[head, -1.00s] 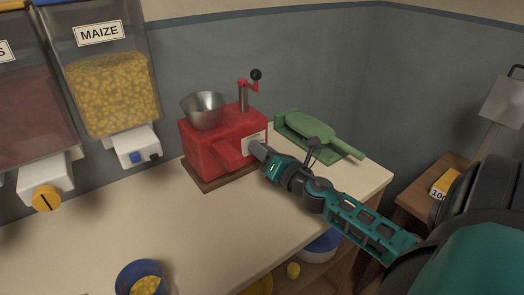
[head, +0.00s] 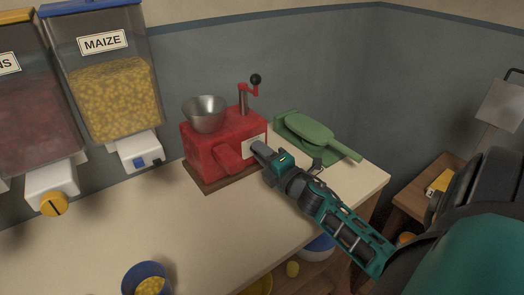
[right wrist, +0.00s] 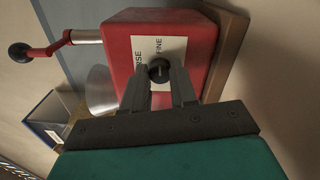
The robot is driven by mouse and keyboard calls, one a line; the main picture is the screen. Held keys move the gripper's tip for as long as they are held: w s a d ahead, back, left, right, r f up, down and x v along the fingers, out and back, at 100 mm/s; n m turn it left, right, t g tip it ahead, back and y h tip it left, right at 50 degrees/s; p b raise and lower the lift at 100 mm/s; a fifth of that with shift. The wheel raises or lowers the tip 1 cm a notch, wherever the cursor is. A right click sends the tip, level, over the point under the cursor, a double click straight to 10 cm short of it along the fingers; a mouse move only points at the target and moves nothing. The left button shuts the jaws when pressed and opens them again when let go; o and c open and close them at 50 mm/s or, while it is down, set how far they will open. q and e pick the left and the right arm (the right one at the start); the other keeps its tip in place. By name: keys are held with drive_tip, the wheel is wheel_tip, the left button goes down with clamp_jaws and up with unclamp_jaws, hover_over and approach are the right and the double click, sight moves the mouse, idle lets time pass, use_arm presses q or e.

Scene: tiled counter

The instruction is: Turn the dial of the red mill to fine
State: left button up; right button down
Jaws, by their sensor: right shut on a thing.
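The red mill (head: 222,143) stands on a wooden base on the counter, with a metal hopper on top and a crank behind it. Its white label plate (head: 256,142) faces my right gripper (head: 258,148). In the right wrist view, the black dial (right wrist: 160,69) sits on the plate between the words "FINE" and a partly hidden word ending in "RSE". My right gripper (right wrist: 159,78) is shut on the dial, with a finger on each side. The dial's exact pointing direction is hard to tell. My left gripper is not in view.
Maize (head: 115,100) and dark red dispensers hang at the left. A blue cup of yellow grain (head: 147,275) stands at the front. The counter's middle is clear.

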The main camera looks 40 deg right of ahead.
drive_tip(key=shift+m, duration=0.3)
idle(0.4)
drive_tip(key=c, duration=0.9)
unclamp_jaws()
drive_tip(key=s, duration=0.4)
drive_tip(key=s+a, duration=0.1)
drive_tip(key=s, duration=0.8)
drive_tip(key=shift+a+f, duration=0.15)
drive_tip(key=shift+a, duration=0.05)
